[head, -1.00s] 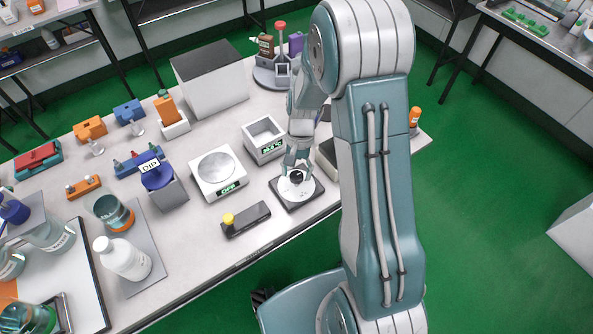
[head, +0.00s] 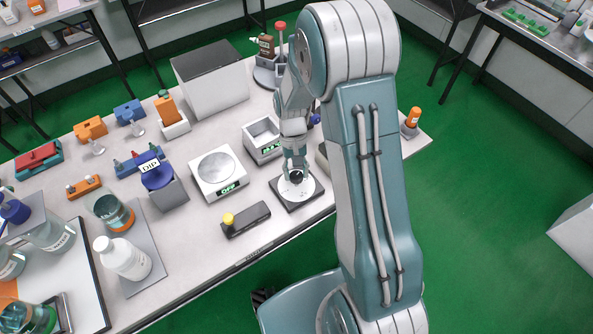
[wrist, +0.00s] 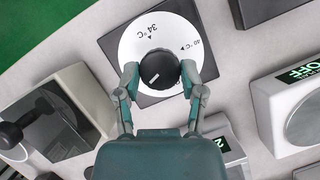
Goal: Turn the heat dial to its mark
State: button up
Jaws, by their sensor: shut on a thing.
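The heat dial is a black knob (wrist: 160,70) on a white disc (wrist: 137,42) set in a dark square base. The disc is printed 34 °C with a small triangle at the upper left and 40 °C with another triangle at the right. A pale line on the knob points to the lower left in the wrist view. My gripper (wrist: 160,76) is shut on the knob, one finger at each side. In the head view my gripper (head: 296,174) points down onto the dial's base (head: 312,201), and its fingers partly hide the knob.
A balance with an OFF display (head: 218,168) and a hollow box with a green display (head: 263,139) stand close by. A dark block with a yellow knob (head: 246,219) lies at the front left. The table edge is just in front of the dial.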

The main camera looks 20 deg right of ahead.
jog(key=n+h, duration=0.1)
jog(key=n, duration=0.2)
jog(key=n+h, duration=0.1)
jog(key=n, duration=0.3)
jog(key=shift+s+a+f+h, duration=0.1)
jog(key=shift+a+h, duration=0.05)
jog(key=shift+h, duration=0.25)
jog(key=n+t+h, duration=0.1)
jog(key=n, duration=0.2)
jog(key=n+t, duration=0.1)
jog(key=n, duration=0.2)
jog(key=shift+a+h, duration=0.1)
jog(key=shift+h, duration=0.3)
jog(key=shift+n, duration=0.4)
jog(key=o, duration=1.1)
jog(key=shift+o, duration=0.2)
jog(key=v, duration=1.2)
